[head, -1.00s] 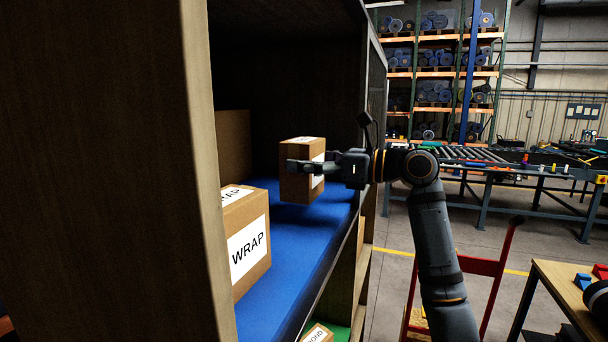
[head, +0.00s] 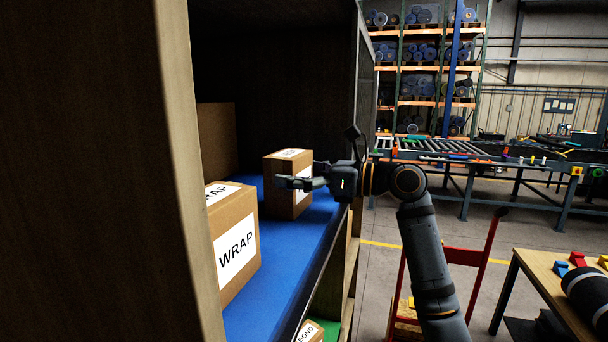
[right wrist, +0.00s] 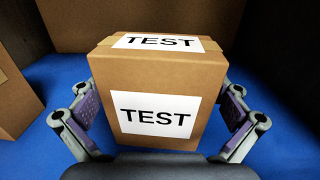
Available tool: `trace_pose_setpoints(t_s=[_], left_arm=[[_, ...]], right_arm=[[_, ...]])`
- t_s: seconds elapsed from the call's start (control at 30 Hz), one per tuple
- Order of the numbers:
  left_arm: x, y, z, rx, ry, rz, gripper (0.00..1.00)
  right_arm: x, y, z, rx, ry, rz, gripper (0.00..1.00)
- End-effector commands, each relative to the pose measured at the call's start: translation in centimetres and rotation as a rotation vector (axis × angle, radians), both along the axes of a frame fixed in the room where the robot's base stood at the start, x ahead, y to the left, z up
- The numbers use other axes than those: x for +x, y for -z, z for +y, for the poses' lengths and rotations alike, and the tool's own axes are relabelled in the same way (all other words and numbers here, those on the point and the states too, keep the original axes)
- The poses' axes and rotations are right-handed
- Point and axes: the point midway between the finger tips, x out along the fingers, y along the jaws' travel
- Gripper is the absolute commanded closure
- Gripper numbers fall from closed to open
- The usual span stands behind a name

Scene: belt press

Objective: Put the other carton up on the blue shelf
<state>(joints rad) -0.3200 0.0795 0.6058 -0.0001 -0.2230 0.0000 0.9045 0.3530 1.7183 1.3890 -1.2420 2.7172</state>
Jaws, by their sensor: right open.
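A brown carton (head: 285,184) stands upright on the blue shelf (head: 290,245). In the right wrist view the same carton (right wrist: 158,85) shows white labels reading TEST on its top and front. My right gripper (head: 298,183) is at the carton's near right side in the head view. In the right wrist view its open fingers (right wrist: 160,112) stand on either side of the carton's lower part, with small gaps. A second carton labelled WRAP (head: 232,245) sits nearer on the same shelf. My left gripper is not in view.
A larger plain carton (head: 217,140) stands farther back on the shelf. The wooden side panel (head: 180,150) is close on the left. A carton labelled BOND (head: 310,331) sits on a green shelf (head: 328,330) below. A red hand truck (head: 480,270) and a table (head: 545,275) are at the right.

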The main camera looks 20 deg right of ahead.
Motion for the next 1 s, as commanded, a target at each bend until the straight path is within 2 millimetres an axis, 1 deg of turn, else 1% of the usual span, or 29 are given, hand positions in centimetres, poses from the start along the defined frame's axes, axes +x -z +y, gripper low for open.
trace_pose_setpoints(t_s=[0.1,0.2,0.3,0.37,0.5,0.6,0.7,1.0], left_arm=[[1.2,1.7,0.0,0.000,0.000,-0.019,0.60],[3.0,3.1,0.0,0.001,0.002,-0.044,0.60],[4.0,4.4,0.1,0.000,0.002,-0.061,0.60],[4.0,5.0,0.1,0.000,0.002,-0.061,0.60],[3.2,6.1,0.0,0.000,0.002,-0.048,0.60],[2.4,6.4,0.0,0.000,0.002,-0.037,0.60],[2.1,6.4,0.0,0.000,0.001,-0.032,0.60],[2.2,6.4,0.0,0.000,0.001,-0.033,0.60]], right_arm=[[-1.0,0.7,-1.8,-0.005,0.006,-0.002,0.00],[-2.4,0.9,-3.9,-0.007,0.008,-0.002,0.00],[-3.8,0.9,-6.0,-0.007,0.008,-0.003,0.00],[-4.6,0.7,-7.0,-0.005,0.007,-0.002,0.00],[-5.8,0.5,-8.8,-0.003,0.003,-0.001,0.00],[-6.3,0.2,-9.4,-0.001,0.002,-0.001,0.00],[-6.5,0.1,-9.7,-0.001,0.001,-0.001,0.00],[-6.5,0.0,-9.6,0.000,0.001,0.000,0.00]])
